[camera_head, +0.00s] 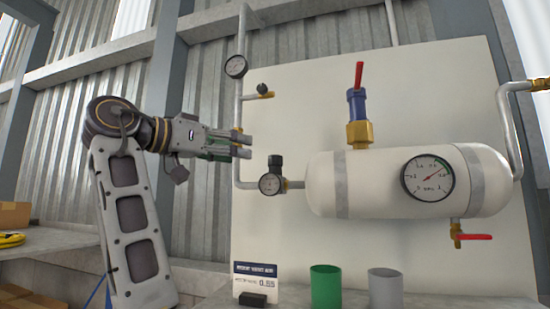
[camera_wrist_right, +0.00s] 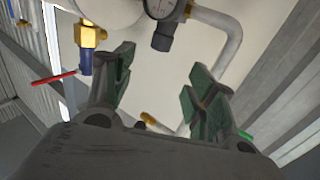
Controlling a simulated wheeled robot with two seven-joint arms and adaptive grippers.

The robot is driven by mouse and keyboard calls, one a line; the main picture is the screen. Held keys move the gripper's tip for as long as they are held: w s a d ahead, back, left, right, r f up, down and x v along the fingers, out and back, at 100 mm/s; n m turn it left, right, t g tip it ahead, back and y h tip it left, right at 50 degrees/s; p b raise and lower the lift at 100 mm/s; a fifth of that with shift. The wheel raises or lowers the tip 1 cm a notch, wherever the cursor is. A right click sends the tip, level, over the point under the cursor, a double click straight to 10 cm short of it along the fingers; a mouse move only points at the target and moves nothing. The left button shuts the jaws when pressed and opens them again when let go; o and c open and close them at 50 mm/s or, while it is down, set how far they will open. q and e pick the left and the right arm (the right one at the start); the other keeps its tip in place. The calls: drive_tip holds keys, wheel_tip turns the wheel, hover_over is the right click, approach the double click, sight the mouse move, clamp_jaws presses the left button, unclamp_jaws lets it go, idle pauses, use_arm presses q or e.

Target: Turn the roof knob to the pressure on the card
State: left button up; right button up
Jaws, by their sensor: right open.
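The black knob (camera_head: 275,162) stands upright on the small regulator left of the tank, above its round gauge (camera_head: 269,184). In the right wrist view, the knob (camera_wrist_right: 162,42) appears upside down, ahead of and between the fingers, apart from them. My right gripper (camera_head: 240,145) is open and empty, to the left of the knob and slightly higher. Its two green-padded fingers (camera_wrist_right: 158,82) are spread in the wrist view. The card (camera_head: 256,277) stands on the ledge and seems to read 0.55, in small print. The tank gauge (camera_head: 428,178) has a red needle pointing to the upper right. My left gripper is not in view.
The white tank (camera_head: 375,170) carries a blue and brass valve (camera_head: 358,118) with a red handle above, and a red-handled drain (camera_head: 472,236) below. A vertical pipe (camera_head: 238,110) stands close by my right fingers. Green (camera_head: 326,287) and grey (camera_head: 385,288) cups stand below.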

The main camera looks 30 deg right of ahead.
sight(270, 157)
drive_tip(key=p+x, duration=0.2)
drive_tip(key=x, duration=1.1)
drive_tip(key=shift+d+p, duration=0.25)
drive_tip(key=shift+p, duration=0.15)
drive_tip(key=c, duration=1)
